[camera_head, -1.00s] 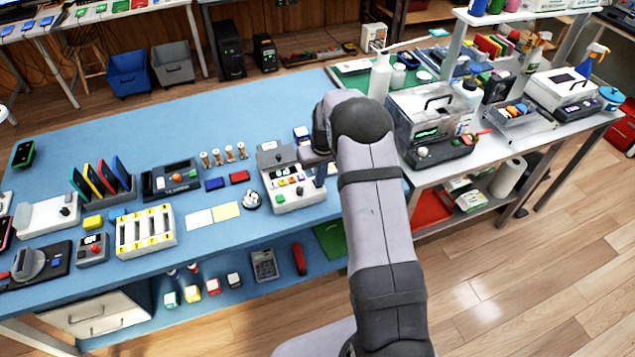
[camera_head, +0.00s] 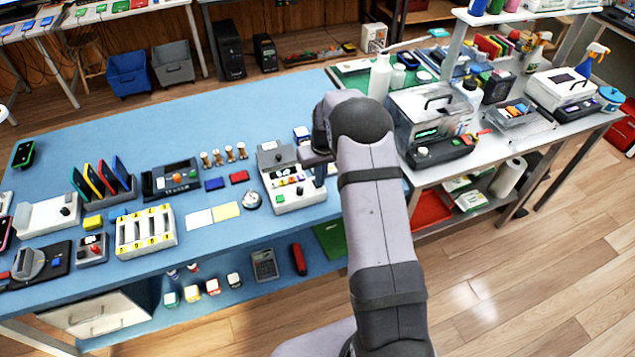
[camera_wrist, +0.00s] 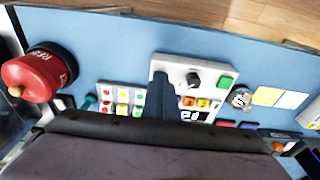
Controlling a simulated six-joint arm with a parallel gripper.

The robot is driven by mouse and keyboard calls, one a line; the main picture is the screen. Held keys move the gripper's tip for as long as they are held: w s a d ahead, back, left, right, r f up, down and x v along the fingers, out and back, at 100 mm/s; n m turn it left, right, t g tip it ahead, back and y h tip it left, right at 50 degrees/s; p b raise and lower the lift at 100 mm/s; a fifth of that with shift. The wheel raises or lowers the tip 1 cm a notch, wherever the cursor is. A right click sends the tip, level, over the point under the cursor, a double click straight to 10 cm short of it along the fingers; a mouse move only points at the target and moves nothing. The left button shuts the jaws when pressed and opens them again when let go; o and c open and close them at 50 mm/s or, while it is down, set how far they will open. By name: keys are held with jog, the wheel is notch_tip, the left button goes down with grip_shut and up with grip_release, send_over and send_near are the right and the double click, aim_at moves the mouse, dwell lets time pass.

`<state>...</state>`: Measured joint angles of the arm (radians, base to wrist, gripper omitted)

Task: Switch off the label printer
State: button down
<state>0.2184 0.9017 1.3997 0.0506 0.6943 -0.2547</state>
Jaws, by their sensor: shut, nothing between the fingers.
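A light grey device (camera_head: 293,187) with a grey raised plate, coloured buttons and a knob stands near the front edge of the blue bench. I cannot tell for sure that it is the label printer. In the wrist view the device (camera_wrist: 220,68) shows a black knob, a green button and several orange and white keys. My gripper (camera_wrist: 161,92) is shut and empty, and its dark fingers overlap the left part of the device in that view. In the head view my arm hides most of the gripper (camera_head: 319,172), beside the device's right side. Contact is not clear.
A white box-shaped machine with a dark screen (camera_head: 562,88) stands on the right bench. A red cylinder (camera_wrist: 38,72) is at the left in the wrist view. White and yellow cards (camera_head: 212,214) and a round metal item (camera_head: 252,199) lie left of the device.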

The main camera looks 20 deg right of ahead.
jog(key=shift+f+b, duration=0.55)
jog(key=shift+f, duration=0.25)
dwell(0.8)
notch_tip(320, 180, up, 7)
jog(key=p, duration=0.4)
jog(key=shift+p, duration=0.35)
dwell(0.3)
dwell(0.4)
